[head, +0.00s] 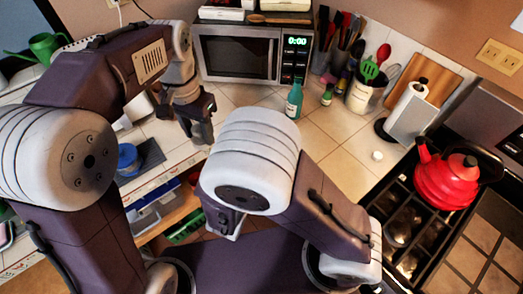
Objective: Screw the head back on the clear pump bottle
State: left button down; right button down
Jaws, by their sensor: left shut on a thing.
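My left gripper (200,130) points down over the counter, left of centre and in front of the microwave. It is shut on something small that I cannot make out. No clear pump bottle can be told for certain.
A microwave (236,54) stands at the back. Beside it are a utensil crock (362,97), a small green bottle (327,95) and a paper towel roll (409,114). A red kettle (446,180) sits on the stove at right. Tiles between the teal bottle and stove are mostly clear.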

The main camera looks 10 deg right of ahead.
pick_arm(q)
jog(key=s+d+r+m, duration=0.2)
jog(key=d+r, duration=0.1)
jog(key=d, duration=0.4)
jog(key=s+d+r+m, duration=0.2)
jog(key=s+d+r, duration=0.1)
jog(key=d, duration=0.4)
jog(key=shift+r+m, duration=0.4)
jog(key=shift+r, duration=0.05)
jog(key=shift+w+f, duration=0.1)
jog(key=shift+f, duration=1.95)
jog(key=shift+f, duration=0.9)
jog(key=shift+f, duration=0.55)
